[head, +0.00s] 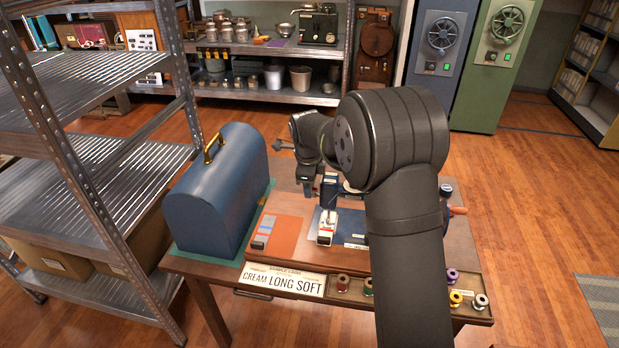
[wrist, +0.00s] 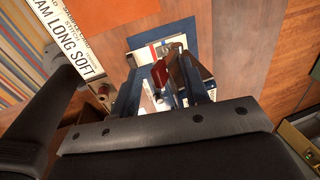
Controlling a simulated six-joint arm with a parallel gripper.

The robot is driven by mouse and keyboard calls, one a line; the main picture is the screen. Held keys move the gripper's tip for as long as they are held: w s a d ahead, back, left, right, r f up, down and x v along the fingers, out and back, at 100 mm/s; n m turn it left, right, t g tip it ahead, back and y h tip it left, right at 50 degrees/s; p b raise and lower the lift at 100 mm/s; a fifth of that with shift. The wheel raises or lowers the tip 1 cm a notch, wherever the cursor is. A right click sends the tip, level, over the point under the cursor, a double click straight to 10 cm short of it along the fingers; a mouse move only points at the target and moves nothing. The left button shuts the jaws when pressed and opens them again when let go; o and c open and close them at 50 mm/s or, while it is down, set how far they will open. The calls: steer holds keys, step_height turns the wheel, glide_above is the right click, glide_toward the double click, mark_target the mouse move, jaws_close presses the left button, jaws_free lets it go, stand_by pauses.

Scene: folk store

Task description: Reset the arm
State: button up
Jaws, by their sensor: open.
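My arm reaches in from the lower right of the head view and bends down over a wooden worktable (head: 185,263). The device stands on a dark blue mat (head: 352,236). In the wrist view the blue mat (wrist: 139,41) lies below my gripper, and the dark wrist body fills the bottom. I cannot tell whether the jaws touch the device.
A blue domed case (head: 212,200) with a brass handle stands left on the table. An orange mat (head: 285,241) with a striped card lies beside it. A sign (head: 283,281) reading "CREAM LONG SOFT" and several spools line the front edge. Metal shelves (head: 90,190) stand close on the left.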

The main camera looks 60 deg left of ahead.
steer(key=shift+w+f, duration=0.1)
steer(key=shift+f, duration=0.25)
steer(key=shift+a, duration=0.15)
steer(key=w+a, duration=0.5)
steer(key=shift+w+a+f, duration=0.15)
steer(key=shift+w+f, duration=0.05)
steer(key=shift+f, duration=0.1)
stand_by(1.7)
steer(key=shift+s+d, duration=0.15)
steer(key=shift+d, duration=0.05)
stand_by(0.3)
steer(key=shift+r, duration=0.1)
step_height(320, 180, up, 8)
steer(key=s+d, duration=0.1)
stand_by(0.9)
